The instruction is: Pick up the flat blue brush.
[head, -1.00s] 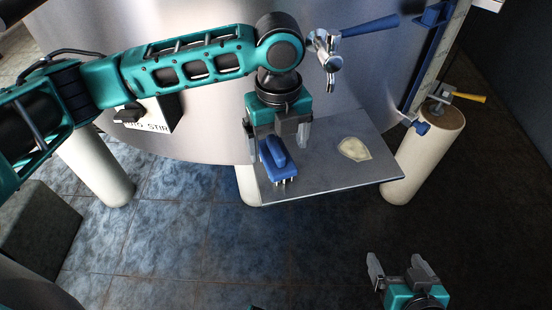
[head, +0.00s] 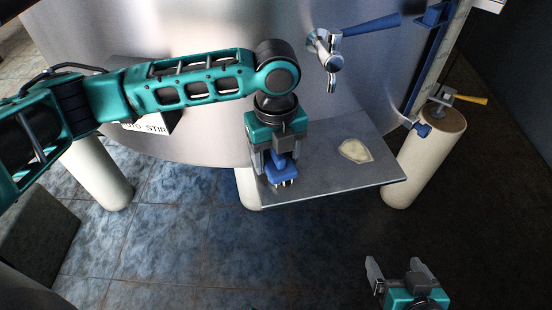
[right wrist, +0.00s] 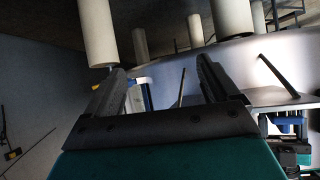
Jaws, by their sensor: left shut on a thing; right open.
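The flat blue brush (head: 283,177) is at the left end of the grey metal shelf (head: 320,183) in front of the tank, its pale bristles pointing down. My left gripper (head: 278,160) is shut on the brush from above, with a finger on either side. The fingers hide part of the brush's top. I cannot tell whether the bristles still touch the shelf. My right gripper (head: 402,275) is open and empty, low at the right, well away from the shelf. Its two fingers also show in the right wrist view (right wrist: 163,88), spread apart with nothing between them.
A pale flat patch (head: 355,151) lies on the shelf right of the brush. The steel tap (head: 328,58) with a blue handle sticks out of the tank above. A pale post (head: 425,160) with a yellow-handled valve (head: 465,97) stands right. The floor in front is clear.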

